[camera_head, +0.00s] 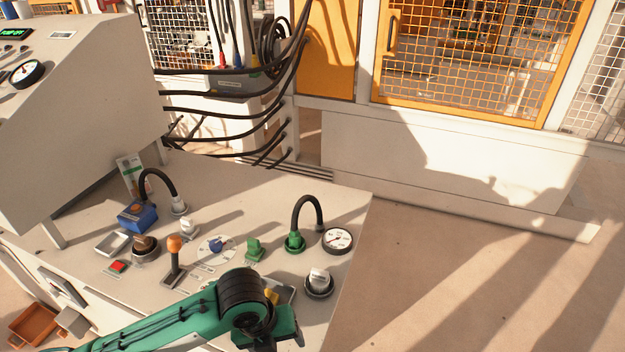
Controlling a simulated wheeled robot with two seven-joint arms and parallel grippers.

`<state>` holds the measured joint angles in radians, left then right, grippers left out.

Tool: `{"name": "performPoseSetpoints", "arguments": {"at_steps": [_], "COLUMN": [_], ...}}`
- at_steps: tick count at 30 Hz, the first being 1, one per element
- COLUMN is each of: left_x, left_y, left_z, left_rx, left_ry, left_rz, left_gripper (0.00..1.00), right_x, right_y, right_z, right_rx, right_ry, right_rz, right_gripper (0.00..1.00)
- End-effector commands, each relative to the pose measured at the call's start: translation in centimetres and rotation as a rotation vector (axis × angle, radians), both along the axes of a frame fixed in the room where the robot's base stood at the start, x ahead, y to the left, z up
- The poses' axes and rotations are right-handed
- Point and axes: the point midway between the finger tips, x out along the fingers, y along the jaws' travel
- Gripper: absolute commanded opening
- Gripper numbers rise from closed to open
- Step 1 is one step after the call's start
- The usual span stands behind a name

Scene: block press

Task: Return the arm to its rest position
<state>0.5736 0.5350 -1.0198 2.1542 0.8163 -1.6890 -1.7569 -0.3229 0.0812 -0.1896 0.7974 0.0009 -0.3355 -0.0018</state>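My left arm is green and comes in from the lower left over the control table (345,225). Its black wrist joint sits in front of the table's near right part. My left gripper (285,335) is dark and points toward the bottom edge, largely hidden by the wrist, so its fingers cannot be made out. I see nothing held in it. My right arm and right gripper are out of view.
A grey console (85,110) rises at left. The floor at right is clear.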

Motion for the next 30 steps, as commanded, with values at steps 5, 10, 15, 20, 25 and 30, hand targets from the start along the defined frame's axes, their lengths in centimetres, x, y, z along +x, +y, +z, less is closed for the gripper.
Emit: {"name": "performPoseSetpoints", "arguments": {"at_steps": [5, 10, 15, 20, 25, 30], "left_x": [-1.7, -2.6, -3.4, -4.7, -6.8, -9.2], "left_y": [-1.8, -1.9, -0.4, 2.4, 6.5, 10.5], "left_z": [-0.2, -0.3, -0.9, -1.9, -3.5, -4.8], "left_rx": [-0.141, -0.263, -0.360, -0.426, -0.464, -0.479], "left_ry": [0.048, 0.116, 0.197, 0.271, 0.321, 0.324], "left_rz": [0.340, 0.719, 1.129, 1.533, 1.970, 2.321], "left_gripper": [0.71, 0.71, 0.71, 0.71, 0.71, 0.71], "right_x": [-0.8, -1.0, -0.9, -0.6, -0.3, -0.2], "right_y": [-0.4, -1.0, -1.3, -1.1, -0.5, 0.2], "right_z": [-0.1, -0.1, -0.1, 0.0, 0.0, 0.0], "right_rx": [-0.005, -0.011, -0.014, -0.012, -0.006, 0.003], "right_ry": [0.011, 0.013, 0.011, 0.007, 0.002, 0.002], "right_rz": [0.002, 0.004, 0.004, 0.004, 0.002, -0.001], "right_gripper": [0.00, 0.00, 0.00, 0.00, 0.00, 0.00]}}
